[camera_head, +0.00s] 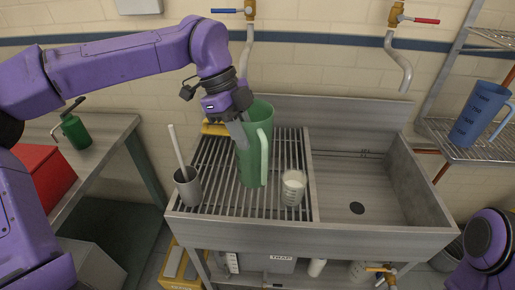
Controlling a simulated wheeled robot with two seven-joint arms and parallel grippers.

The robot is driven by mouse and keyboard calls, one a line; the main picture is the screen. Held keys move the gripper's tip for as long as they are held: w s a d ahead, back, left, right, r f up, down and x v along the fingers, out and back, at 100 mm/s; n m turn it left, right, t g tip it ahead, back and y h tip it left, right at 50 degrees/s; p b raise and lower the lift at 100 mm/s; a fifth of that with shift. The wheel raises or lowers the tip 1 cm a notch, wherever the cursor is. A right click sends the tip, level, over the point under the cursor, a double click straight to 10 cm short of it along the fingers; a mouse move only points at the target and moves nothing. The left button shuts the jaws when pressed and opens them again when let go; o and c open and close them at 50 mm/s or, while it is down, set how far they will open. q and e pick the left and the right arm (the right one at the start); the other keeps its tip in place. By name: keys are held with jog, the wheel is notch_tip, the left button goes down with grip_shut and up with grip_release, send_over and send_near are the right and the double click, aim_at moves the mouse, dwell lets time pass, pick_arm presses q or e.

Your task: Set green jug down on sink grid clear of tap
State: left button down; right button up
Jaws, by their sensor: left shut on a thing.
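My left gripper (240,133) is shut on the green jug (250,168), at its left side near the upper part. The jug is upright, with its pale green handle facing the front right. It is over the slatted sink grid (222,192), in the left half of the steel sink. I cannot tell whether its base touches the bars. The blue-handled tap (249,12) is on the wall behind, and its spout comes down just behind the jug's rim. My right gripper is out of view; only part of that arm shows at the lower right.
A beaker of white stuff (293,188) stands close right of the jug. A grey cup with a stick (188,187) is at the grid's front left. A yellow thing (214,128) lies behind the gripper. The open basin (365,190) is to the right, below the red-handled tap (397,16).

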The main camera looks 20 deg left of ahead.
pick_arm(q)
jog(key=w+f+p, duration=0.1)
jog(key=w+f, duration=0.1)
jog(key=f, duration=0.1)
jog(key=w+d+f+p, duration=0.1)
jog(key=w+f, duration=0.2)
jog(key=w+f+p, duration=0.1)
jog(key=w+f, duration=0.1)
jog(key=f, duration=0.1)
jog(key=shift+w+d+f+p, duration=0.3)
jog(key=shift+d+f+p, duration=0.05)
jog(key=shift+f, duration=0.2)
jog(key=shift+a, duration=0.1)
jog(key=shift+f, duration=0.1)
jog(key=c, duration=1.1)
grip_release()
